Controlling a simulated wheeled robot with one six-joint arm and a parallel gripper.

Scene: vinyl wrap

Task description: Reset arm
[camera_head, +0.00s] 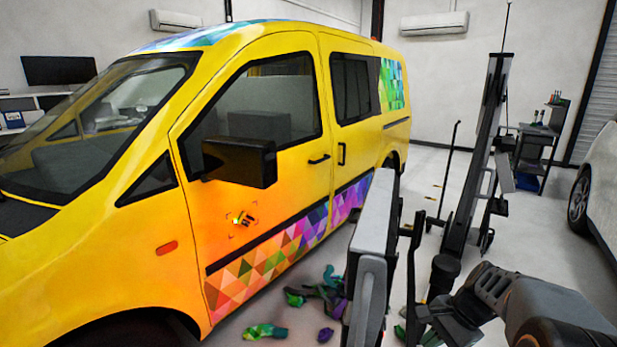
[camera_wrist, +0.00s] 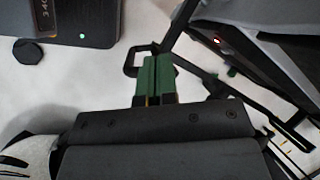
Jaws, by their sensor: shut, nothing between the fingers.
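My gripper (camera_wrist: 156,64) shows in the wrist view as two green fingers pressed side by side, with nothing between them. In the head view my dark arm (camera_head: 492,288) is folded low at the right, clear of the yellow van (camera_head: 240,180). The fingertips cannot be made out clearly there.
The van carries coloured triangle wrap along its lower side. Crumpled coloured vinyl scraps (camera_head: 265,331) lie on the floor beside it. A dark upright stand (camera_head: 478,150), a small cart (camera_head: 535,150) and a white car (camera_head: 602,190) stand at the right. Pale floor lies between them.

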